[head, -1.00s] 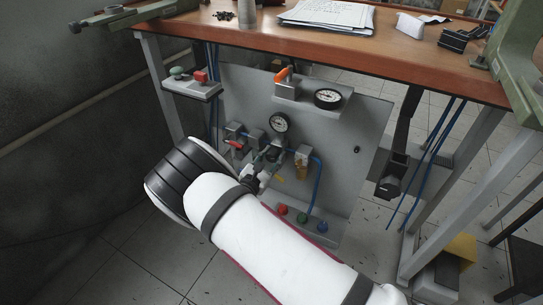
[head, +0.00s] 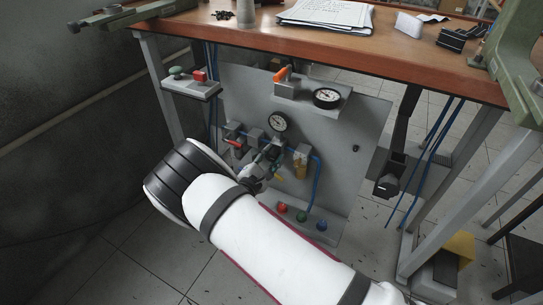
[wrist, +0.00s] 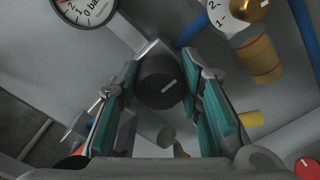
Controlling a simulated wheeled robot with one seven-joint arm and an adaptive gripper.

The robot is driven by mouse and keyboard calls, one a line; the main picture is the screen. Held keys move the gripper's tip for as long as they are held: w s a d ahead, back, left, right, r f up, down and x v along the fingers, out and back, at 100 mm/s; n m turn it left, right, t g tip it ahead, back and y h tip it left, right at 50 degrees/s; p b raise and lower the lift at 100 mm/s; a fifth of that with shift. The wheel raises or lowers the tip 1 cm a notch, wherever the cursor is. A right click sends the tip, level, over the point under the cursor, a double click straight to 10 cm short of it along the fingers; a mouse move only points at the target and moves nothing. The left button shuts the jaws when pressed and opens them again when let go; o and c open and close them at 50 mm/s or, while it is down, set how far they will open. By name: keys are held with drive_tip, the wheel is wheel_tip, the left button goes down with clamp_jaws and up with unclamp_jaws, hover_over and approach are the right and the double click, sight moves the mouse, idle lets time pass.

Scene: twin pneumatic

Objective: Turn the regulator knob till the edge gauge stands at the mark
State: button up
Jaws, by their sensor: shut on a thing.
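The regulator knob (wrist: 160,82) is a dark round knob with a white tick, seen between my gripper's (wrist: 166,88) two teal pads in the wrist view. My gripper is shut on it; in the head view my gripper (head: 264,164) is at the panel and hides the knob. A gauge with a white dial (head: 326,97) sits on the small shelf under the table edge. Another white dial gauge (head: 278,122) is on the panel above the regulator. Needles and mark are too small to read.
The grey panel (head: 345,130) carries a red-handled valve (head: 233,142), a brass-coloured bowl (head: 300,170), blue tubing (head: 318,180) and coloured buttons (head: 301,215). An orange-handled lever (head: 281,74) stands on the shelf. The wooden table (head: 350,50) overhangs above.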

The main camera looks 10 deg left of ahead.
drive_tip(key=o, duration=1.2)
drive_tip(key=v, duration=1.2)
